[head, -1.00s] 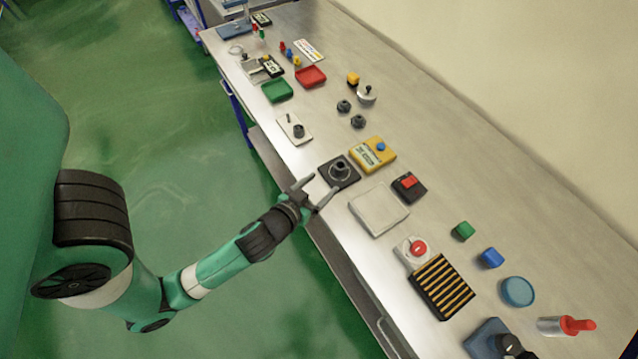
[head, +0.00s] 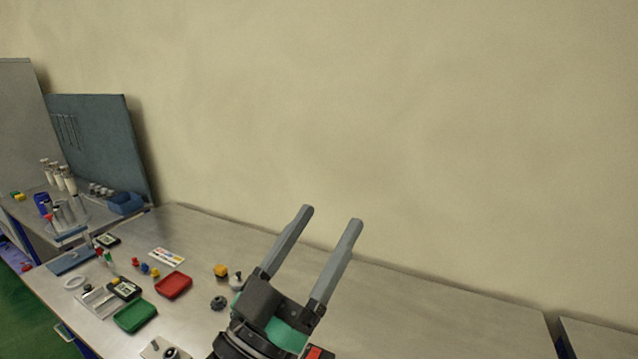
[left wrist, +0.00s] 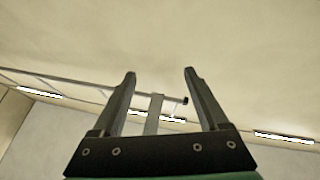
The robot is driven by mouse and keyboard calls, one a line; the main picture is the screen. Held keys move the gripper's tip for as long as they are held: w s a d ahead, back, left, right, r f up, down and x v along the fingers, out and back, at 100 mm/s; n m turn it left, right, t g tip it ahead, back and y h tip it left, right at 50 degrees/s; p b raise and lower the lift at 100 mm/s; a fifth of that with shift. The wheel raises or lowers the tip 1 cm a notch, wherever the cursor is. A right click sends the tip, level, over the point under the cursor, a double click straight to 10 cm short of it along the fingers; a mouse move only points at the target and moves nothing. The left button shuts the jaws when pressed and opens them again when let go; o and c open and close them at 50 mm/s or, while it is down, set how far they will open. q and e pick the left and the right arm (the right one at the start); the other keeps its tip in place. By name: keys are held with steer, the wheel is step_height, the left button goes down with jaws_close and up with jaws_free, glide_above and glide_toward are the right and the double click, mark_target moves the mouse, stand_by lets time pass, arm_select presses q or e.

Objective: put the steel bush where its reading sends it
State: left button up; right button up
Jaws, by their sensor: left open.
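My left gripper (head: 331,218) is raised high in the head view, its two grey fingers spread with nothing between them. In the left wrist view the open fingers (left wrist: 160,73) point at the ceiling and its lights. I cannot pick out the steel bush for sure. A pale plate (head: 152,348) with a dark round piece (head: 172,353) is cut by the bottom edge of the head view. A red tray (head: 173,286) and a green tray (head: 136,316) lie on the bench to the left. My right gripper is not in view.
A dark knob (head: 218,303), a yellow block (head: 220,270) and a partly hidden silver piece (head: 237,281) lie left of my gripper. A colour card (head: 167,257) and small coloured pegs (head: 145,268) lie farther back. The bench (head: 430,310) is bare on the right, against the wall.

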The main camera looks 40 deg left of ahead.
arm_select(q)
steer(key=s+d+r+m+t+h, duration=0.1)
steer(key=s+d+r+h, duration=0.1)
steer(key=r, duration=0.4)
steer(key=s+d+r+m+t+h, duration=0.2)
steer(key=s+r+h, duration=0.1)
steer(key=r, duration=0.3)
steer(key=shift+s+d+r+t, duration=0.25)
steer(key=shift+s+d+t, duration=0.05)
steer(key=shift+d, duration=0.1)
steer(key=shift+o, duration=0.4)
steer(key=shift+s+r, duration=0.1)
steer(key=shift+r, duration=0.05)
